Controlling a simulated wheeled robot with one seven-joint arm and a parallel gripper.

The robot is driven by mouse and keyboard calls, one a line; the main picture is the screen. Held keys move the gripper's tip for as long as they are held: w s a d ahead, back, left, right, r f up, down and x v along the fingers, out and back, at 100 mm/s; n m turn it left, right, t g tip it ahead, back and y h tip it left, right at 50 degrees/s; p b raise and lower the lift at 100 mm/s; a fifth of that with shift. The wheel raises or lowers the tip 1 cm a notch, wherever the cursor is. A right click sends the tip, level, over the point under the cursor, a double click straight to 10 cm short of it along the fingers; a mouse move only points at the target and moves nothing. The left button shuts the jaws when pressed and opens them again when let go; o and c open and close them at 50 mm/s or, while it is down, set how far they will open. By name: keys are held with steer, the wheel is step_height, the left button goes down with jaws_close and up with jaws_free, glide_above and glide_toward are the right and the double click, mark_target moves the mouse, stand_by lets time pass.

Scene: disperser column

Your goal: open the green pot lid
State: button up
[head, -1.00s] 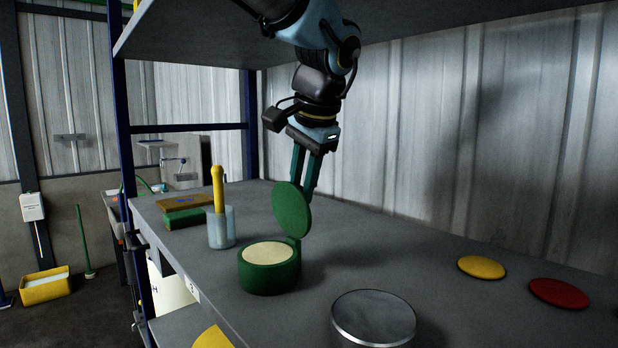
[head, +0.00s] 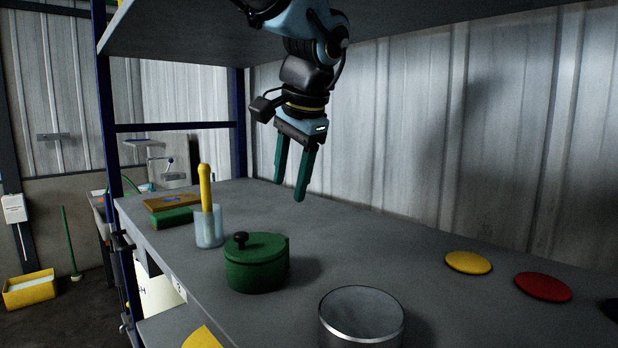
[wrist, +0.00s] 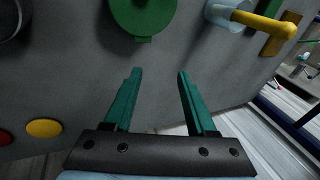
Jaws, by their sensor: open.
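The green pot (head: 256,274) stands on the grey shelf with its green lid (head: 257,246) lying flat on top, black knob up. The lid covers the inside of the pot. The pot's hinge side faces right and back in the head view. In the wrist view the green lid (wrist: 142,14) is at the top edge, cut off by the frame. My gripper (head: 288,192) is open and empty. It hangs above and behind the pot, apart from it, fingers pointing down.
A glass jar (head: 209,228) with a yellow-handled tool (head: 206,186) stands behind-left of the pot, near a brown and green block (head: 172,210). A metal cylinder (head: 361,315) stands in front-right. Yellow (head: 468,262) and red (head: 543,286) discs lie right. An upper shelf (head: 400,20) hangs overhead.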

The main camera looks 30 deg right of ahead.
steer(key=s+r+b, duration=0.2)
steer(key=s+b, duration=0.1)
steer(key=s, duration=0.4)
steer(key=s+a+r+b, duration=0.1)
steer(key=s+b, duration=0.1)
steer(key=s, duration=0.4)
steer(key=shift+s+a+r+b, duration=0.15)
steer(key=shift+s+r+b, duration=0.2)
steer(key=shift+r+b, duration=0.05)
steer(key=shift+a, duration=0.1)
